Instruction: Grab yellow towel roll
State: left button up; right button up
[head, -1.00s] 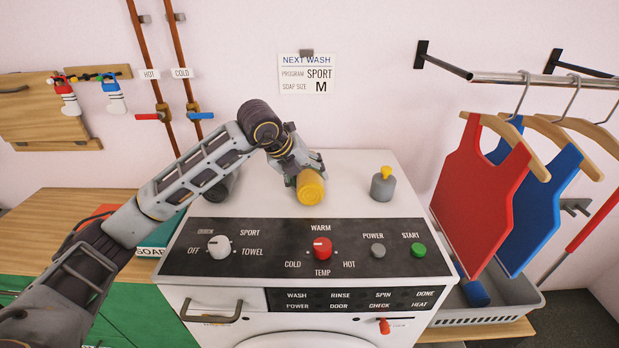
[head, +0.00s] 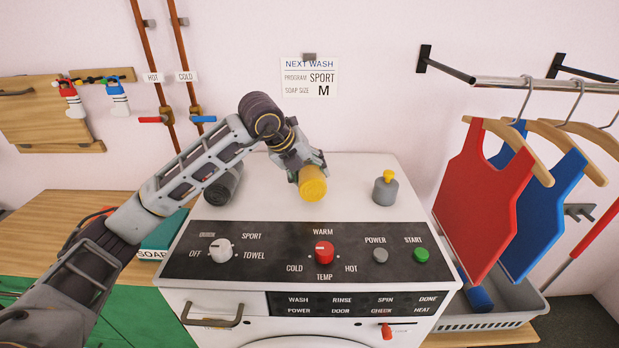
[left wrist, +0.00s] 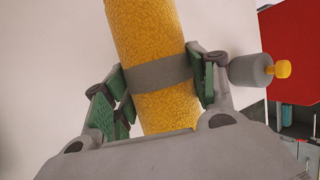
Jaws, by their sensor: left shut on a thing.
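The yellow towel roll (head: 313,184) is on top of the white washing machine, behind the control panel. In the left wrist view the roll (left wrist: 150,40) is fuzzy yellow with a grey band around its middle. My left gripper (head: 305,164) is shut on the roll, with its green-padded fingers (left wrist: 160,85) on both sides at the band. The head view does not clearly show whether the roll touches the machine top. My right gripper is in neither view.
A grey bottle with a yellow cap (head: 385,188) stands right of the roll. A dark grey roll (head: 223,186) lies to the left. The control panel (head: 310,252) with knobs is in front. Red (head: 482,200) and blue (head: 545,215) garments hang at right.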

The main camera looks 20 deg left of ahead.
aim_at(309, 165)
pick_arm(q)
jog(key=shift+r, duration=3.9)
